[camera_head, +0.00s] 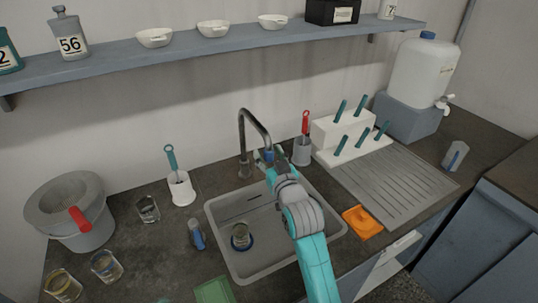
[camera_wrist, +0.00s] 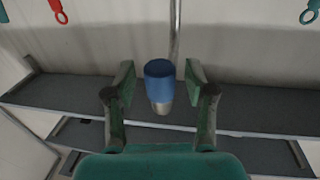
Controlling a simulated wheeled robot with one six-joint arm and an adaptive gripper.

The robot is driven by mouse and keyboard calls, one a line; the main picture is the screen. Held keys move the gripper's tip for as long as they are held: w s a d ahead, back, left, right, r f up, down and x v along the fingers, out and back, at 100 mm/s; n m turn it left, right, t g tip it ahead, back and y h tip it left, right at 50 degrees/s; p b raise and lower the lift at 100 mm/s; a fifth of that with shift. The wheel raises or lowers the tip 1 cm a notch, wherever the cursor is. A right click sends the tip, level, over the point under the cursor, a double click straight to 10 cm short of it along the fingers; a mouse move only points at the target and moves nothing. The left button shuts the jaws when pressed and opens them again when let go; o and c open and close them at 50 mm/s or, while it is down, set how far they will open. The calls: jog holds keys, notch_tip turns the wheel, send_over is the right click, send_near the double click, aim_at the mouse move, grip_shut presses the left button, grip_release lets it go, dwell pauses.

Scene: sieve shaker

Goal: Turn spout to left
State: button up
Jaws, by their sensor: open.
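The faucet spout (camera_head: 252,121) is a grey metal gooseneck behind the sink (camera_head: 213,222). It arches up from its base (camera_head: 245,168) and its end comes down to the right, over the back of the basin. My gripper (camera_head: 268,157) is at this end, at the back of the sink. In the wrist view, the blue spout tip (camera_wrist: 159,70) with a metal end sits between the fingers of my open gripper (camera_wrist: 160,76). A gap shows on both sides of the tip. In the head view my gripper partly hides the tip.
A glass (camera_head: 240,236) stands in the sink. A white holder with a teal brush (camera_head: 181,189) stands left of the faucet, and a grey holder with a red-handled tool (camera_head: 302,151) to its right. A white rack (camera_head: 342,134) is further right. The shelf (camera_head: 190,49) runs above.

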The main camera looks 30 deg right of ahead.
jog(key=shift+w, duration=0.1)
grip_shut()
